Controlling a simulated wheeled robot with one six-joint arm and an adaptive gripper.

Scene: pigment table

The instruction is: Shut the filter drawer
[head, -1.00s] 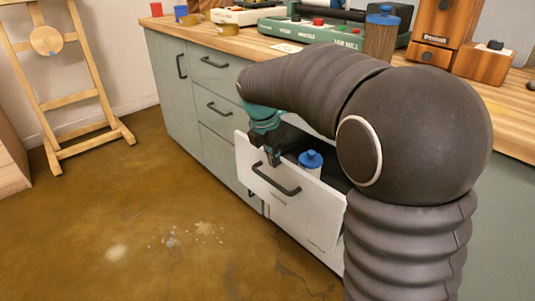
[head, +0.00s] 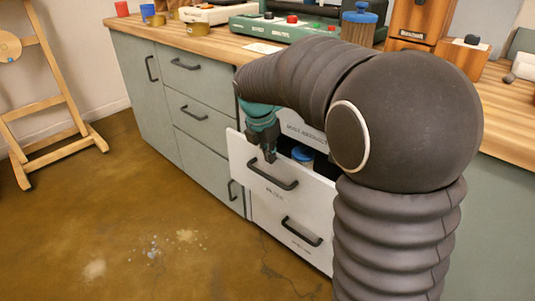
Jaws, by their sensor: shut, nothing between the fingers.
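The filter drawer (head: 254,178) is a white-fronted drawer with a black bar handle, standing partly open from the cabinet below the worktop. A blue-lidded jar (head: 303,154) shows inside it, mostly hidden behind the drawer front and my arm. My gripper (head: 270,158) is shut and empty, with its tips pointing down at the top edge of the drawer front, just above the handle. I cannot tell whether the tips touch the front. My dark arm hides the right part of the drawer.
Another white drawer (head: 298,237) below looks closed. Grey-green cabinet fronts (head: 198,115) with handles stand to the left. The wooden worktop (head: 225,43) carries jars and devices. A wooden easel (head: 48,100) stands at far left. The floor (head: 130,225) in front is clear apart from stains.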

